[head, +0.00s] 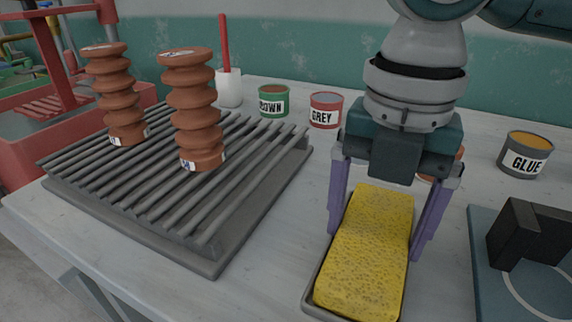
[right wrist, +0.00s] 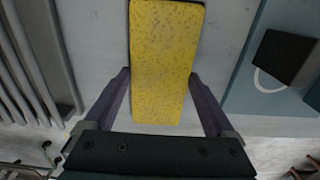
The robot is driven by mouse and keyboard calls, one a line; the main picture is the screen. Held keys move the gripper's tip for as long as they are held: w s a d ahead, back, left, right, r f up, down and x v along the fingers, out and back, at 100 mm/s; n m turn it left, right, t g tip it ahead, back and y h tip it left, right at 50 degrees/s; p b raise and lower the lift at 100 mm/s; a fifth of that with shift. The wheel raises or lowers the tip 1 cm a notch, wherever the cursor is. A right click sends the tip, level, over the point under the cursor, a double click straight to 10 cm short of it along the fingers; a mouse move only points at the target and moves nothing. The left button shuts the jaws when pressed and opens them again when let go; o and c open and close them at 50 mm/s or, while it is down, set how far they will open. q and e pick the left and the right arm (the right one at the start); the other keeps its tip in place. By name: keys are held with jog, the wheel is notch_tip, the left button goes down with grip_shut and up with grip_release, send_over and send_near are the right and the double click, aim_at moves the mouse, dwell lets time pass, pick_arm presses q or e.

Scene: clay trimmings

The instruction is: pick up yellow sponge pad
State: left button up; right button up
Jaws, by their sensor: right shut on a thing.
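The yellow sponge pad (head: 366,258) lies lengthwise in a shallow grey tray (head: 312,300) near the front of the table. My right gripper (head: 375,240) comes down over it from above, with one purple finger on each long side. It is shut on the sponge pad. In the right wrist view the sponge pad (right wrist: 165,55) lies straight between the two fingertips (right wrist: 160,76). I cannot see a clear gap between the sponge and the tray. My left gripper is not in view.
A grey slatted rack (head: 215,248) with two brown ribbed clay pieces (head: 193,110) stands left. A blue board (head: 488,285) with a dark block (head: 528,235) is on the right.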

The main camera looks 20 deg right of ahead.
jog(key=c, duration=0.4)
jog(key=shift+o, duration=0.2)
jog(key=shift+r, duration=0.15)
